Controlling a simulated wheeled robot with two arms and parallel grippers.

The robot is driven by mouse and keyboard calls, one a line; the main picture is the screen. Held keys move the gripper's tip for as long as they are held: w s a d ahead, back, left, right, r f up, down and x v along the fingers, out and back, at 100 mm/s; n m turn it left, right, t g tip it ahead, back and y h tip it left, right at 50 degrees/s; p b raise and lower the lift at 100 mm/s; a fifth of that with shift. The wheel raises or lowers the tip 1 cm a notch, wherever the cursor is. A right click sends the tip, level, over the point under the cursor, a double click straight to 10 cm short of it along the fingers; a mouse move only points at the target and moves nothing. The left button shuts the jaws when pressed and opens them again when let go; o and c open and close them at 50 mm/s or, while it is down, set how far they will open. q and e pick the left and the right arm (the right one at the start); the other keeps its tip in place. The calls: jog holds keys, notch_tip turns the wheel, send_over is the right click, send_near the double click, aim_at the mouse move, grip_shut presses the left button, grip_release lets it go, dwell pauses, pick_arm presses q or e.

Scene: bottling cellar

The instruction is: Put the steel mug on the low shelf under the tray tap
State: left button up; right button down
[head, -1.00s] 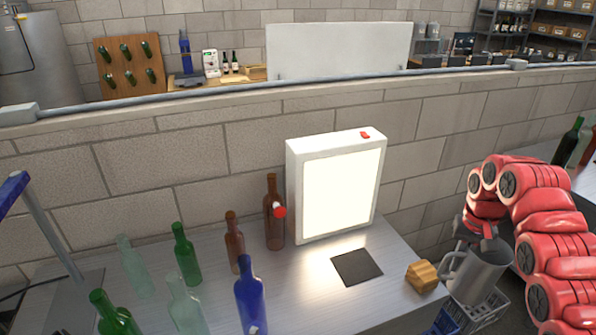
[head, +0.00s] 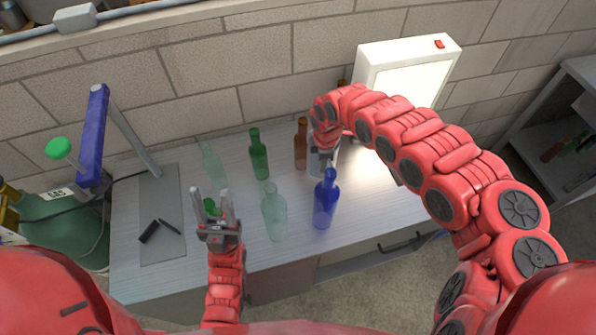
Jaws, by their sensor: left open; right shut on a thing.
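My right gripper (head: 322,143) is shut on the steel mug (head: 318,163), a grey metal shape largely hidden by the gripper and arm. It is above the back middle of the metal table, just behind the blue bottle; I cannot tell whether the mug touches the table. My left gripper (head: 211,196) is open above the table's front left, with a green bottle (head: 212,207) partly hidden behind its fingers. I cannot make out the tray tap or the low shelf under it.
Bottles crowd the metal table (head: 285,255): pale green (head: 274,212), green (head: 258,155), brown (head: 300,145) and blue (head: 325,200). A lit panel (head: 410,70) stands at the back right. A blue-armed stand (head: 92,140) is at left, a grey shelf unit (head: 575,90) at far right.

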aim_at(323, 175)
jog(key=f+b, duration=0.1)
jog(key=f, duration=0.1)
jog(key=f+b, duration=0.3)
jog(key=shift+d+f, duration=0.25)
jog(key=shift+f, duration=0.4)
notch_tip(323, 175, down, 3)
jog(key=b, duration=0.3)
jog(key=shift+a, duration=0.1)
jog(key=c, duration=1)
grip_release()
